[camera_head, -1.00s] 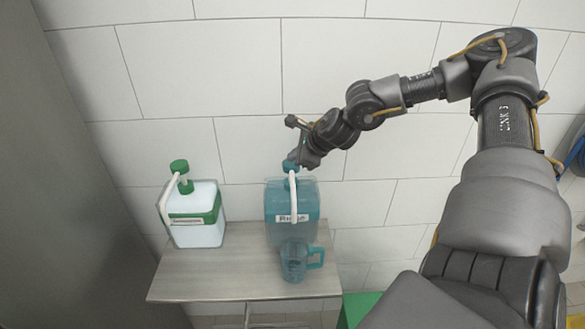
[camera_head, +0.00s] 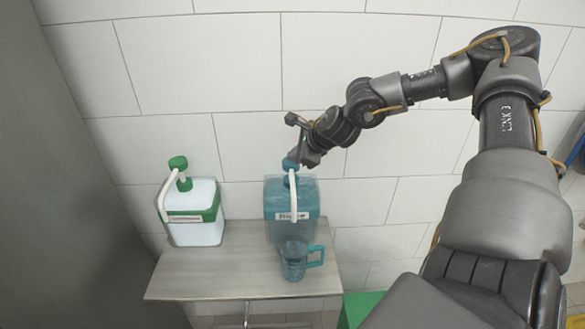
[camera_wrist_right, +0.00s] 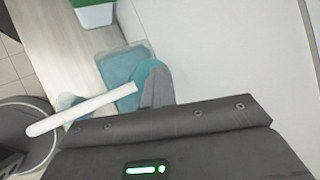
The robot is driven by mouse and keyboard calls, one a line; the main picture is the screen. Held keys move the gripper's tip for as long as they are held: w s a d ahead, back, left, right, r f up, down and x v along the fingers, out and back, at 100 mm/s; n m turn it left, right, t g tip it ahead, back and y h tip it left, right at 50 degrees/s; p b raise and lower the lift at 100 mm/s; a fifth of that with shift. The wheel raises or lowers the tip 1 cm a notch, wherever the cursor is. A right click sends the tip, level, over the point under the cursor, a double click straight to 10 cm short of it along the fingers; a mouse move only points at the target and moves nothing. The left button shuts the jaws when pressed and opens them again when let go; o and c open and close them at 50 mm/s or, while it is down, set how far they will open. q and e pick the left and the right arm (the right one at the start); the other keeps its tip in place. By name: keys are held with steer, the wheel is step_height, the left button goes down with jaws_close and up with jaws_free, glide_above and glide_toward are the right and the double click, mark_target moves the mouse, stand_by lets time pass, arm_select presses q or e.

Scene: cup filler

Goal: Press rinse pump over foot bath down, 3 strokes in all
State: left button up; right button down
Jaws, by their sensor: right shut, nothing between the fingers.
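The rinse pump is a teal container (camera_head: 291,207) with a label, on a small table. Its teal pump head (camera_head: 290,165) carries a white spout (camera_head: 293,195) pointing down toward the front. A teal handled cup (camera_head: 294,263) stands in front, below the spout. My right gripper (camera_head: 297,157) is shut and empty, its tip at the pump head's top; exact contact is hard to tell. In the right wrist view the pump head (camera_wrist_right: 150,69) shows beside the grey fingertip, with the spout (camera_wrist_right: 82,109) running left. My left gripper is out of view. I cannot make out a foot bath.
A white container (camera_head: 196,218) with a green band and green pump stands left on the table (camera_head: 215,275). A tiled wall is close behind. A grey panel (camera_head: 75,190) borders the left. A green object (camera_head: 362,305) lies low, right of the table.

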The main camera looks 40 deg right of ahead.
steer(key=shift+f+b, duration=0.4)
steer(key=shift+f, duration=0.1)
stand_by(0.7)
steer(key=shift+r, duration=0.85)
steer(key=shift+r+p, duration=0.8)
steer(key=shift+r, duration=2.15)
